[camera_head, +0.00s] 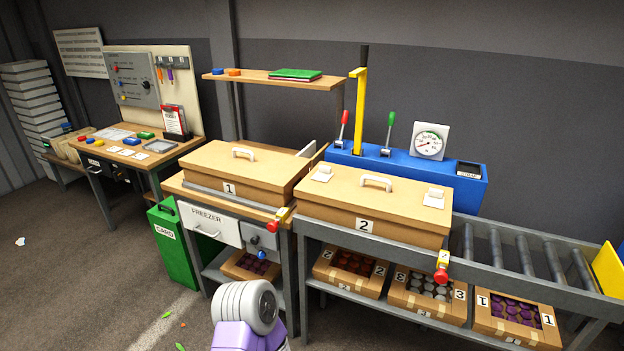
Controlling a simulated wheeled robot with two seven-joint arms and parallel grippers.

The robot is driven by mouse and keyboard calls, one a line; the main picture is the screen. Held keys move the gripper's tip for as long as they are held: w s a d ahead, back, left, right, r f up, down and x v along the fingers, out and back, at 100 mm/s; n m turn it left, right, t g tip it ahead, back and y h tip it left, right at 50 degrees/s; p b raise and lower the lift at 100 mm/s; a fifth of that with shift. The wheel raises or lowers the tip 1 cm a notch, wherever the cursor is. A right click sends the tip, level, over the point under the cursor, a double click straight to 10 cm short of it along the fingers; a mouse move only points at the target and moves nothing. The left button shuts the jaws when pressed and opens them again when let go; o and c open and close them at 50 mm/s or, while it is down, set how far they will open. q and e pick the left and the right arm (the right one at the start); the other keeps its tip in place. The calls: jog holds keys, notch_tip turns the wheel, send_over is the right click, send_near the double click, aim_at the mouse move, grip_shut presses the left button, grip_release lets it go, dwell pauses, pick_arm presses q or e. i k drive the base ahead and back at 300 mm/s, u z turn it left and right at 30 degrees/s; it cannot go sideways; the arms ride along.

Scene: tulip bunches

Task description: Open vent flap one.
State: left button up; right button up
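A wooden box marked 1 (265,190) sits on the left bench, its lid closed, with a white handle (243,152) on top. A thin grey upright piece (307,149) stands at its right back edge; I cannot tell whether it is a flap. A wooden box marked 2 (385,224) sits on the bench to the right, with a white handle (377,181). Small white tabs lie on its lid at the left (322,173) and right (434,197). No part in view is clearly labelled as vent flap one. Neither gripper is in view.
A blue unit (420,170) with red and green levers and a dial stands behind box 2. A roller conveyor (525,255) runs right. Crates (350,271) fill the lower shelf. A green container (172,245) stands left of the freezer drawer (211,224). Floor at left is mostly clear.

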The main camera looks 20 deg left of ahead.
aim_at(325, 174)
jog(key=z, duration=0.2)
jog(key=k, duration=0.35)
jog(key=u, duration=1.45)
jog(key=i, duration=0.75)
jog(key=u, duration=0.35)
